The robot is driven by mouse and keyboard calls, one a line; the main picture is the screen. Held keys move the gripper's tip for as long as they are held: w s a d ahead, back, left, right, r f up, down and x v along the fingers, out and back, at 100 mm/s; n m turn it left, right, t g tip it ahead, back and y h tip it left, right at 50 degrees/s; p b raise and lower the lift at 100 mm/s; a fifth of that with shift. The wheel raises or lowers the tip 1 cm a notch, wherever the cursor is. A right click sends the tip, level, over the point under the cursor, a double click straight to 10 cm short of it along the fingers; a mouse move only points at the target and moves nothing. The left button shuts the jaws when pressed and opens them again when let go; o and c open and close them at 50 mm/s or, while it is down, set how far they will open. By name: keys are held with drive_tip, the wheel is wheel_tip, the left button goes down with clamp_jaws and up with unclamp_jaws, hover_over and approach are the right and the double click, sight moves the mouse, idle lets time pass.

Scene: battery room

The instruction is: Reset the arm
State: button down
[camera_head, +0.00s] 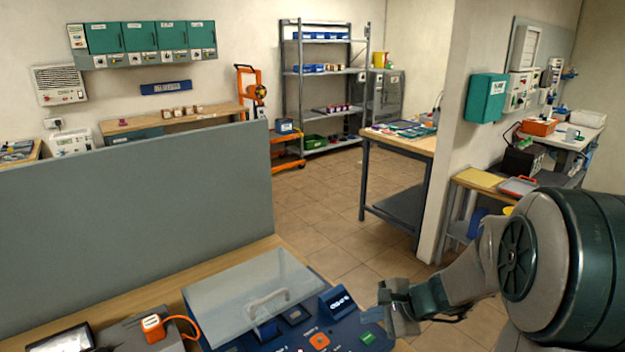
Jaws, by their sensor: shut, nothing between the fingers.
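My arm comes in from the right edge, with its large dark green and grey joint nearest the camera. My gripper (386,306) is at its left end, shut and empty. It shows in front of the right end of a blue control device (345,335) on the wooden bench (150,295). I cannot tell whether it touches the device. The device has a clear lid with a handle (262,288), an orange button and a small display. Its lower edge is cut off by the frame.
A grey partition (140,222) stands behind the bench. An orange plug-like item (154,328) with a cable and a dark tablet (68,340) lie at the left. A wall corner (480,45) and a side table (465,185) stand beyond my arm. The tiled floor (335,225) is open behind.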

drive_tip(key=s+r+n+g+h, duration=0.1)
drive_tip(key=s+r+n+h, duration=0.2)
drive_tip(key=s+n, duration=0.4)
drive_tip(key=s+r+n+g+h, duration=0.1)
drive_tip(key=s+r+n+h, duration=0.2)
drive_tip(key=s+r+n, duration=0.2)
drive_tip(key=s+n, duration=0.3)
drive_tip(key=s, duration=0.3)
drive_tip(key=shift+s+d+n+h, duration=0.3)
drive_tip(key=shift+s+h, duration=0.1)
